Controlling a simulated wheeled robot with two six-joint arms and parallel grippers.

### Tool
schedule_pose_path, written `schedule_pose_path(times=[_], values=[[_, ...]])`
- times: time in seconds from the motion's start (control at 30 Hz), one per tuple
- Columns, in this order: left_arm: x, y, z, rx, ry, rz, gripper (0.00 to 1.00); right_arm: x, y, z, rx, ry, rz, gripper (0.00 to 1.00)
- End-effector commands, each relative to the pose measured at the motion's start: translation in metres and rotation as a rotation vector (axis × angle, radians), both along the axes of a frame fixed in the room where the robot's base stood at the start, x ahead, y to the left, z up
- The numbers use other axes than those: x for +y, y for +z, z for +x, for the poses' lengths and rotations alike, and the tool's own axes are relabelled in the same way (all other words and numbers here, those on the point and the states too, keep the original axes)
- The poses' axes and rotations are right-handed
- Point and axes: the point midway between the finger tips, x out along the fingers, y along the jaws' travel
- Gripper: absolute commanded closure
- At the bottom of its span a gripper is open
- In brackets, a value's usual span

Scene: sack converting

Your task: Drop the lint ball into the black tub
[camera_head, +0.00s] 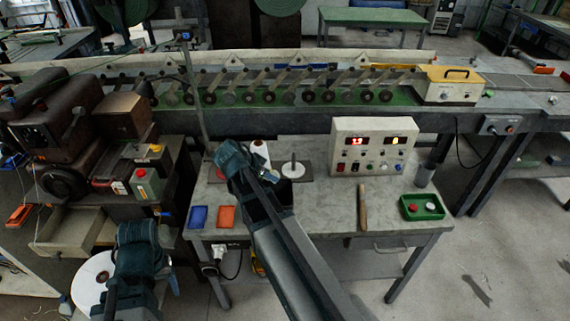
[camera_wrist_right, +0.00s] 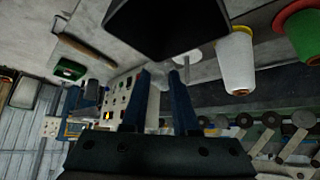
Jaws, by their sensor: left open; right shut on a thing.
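My right gripper (camera_head: 235,160) reaches over the left part of the grey table. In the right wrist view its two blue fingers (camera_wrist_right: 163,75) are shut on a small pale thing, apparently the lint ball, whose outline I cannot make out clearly. A black tub (camera_head: 268,207) appears to stand on the table, largely hidden by my right arm in the head view. It shows as a dark shape at the top of the right wrist view (camera_wrist_right: 175,25), apart from the fingertips. My left gripper (camera_head: 138,238) is open, low at the left, off the table.
A white cone (camera_wrist_right: 235,60) and a disc with a pin (camera_head: 292,169) stand at the table's back. A control box (camera_head: 374,146), wooden rod (camera_head: 362,208) and green tray (camera_head: 422,207) are further right. Blue (camera_head: 198,217) and orange (camera_head: 226,216) boxes lie at the left edge.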

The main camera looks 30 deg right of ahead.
Motion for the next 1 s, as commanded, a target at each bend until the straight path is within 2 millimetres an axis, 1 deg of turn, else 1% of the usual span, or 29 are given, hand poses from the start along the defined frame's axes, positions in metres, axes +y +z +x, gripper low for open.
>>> schedule_pose_path(times=[0.27,0.43,0.57,0.83,1.0], values=[[0.000,-0.001,0.000,0.000,0.000,0.000,0.35,0.000,-0.001,0.000,0.000,0.000,0.000,1.00],[0.000,-0.008,0.000,0.000,0.000,0.000,0.35,0.000,-0.008,0.000,0.000,0.000,0.000,1.00],[0.000,-0.019,0.000,0.000,0.000,0.000,0.35,0.000,-0.019,0.000,0.000,0.000,0.000,1.00],[0.000,-0.050,0.000,0.000,0.000,0.000,0.35,0.000,-0.050,0.000,0.000,0.000,0.000,1.00],[0.000,-0.061,0.000,0.000,0.000,0.000,0.35,0.000,-0.061,0.000,0.000,0.000,0.000,1.00]])
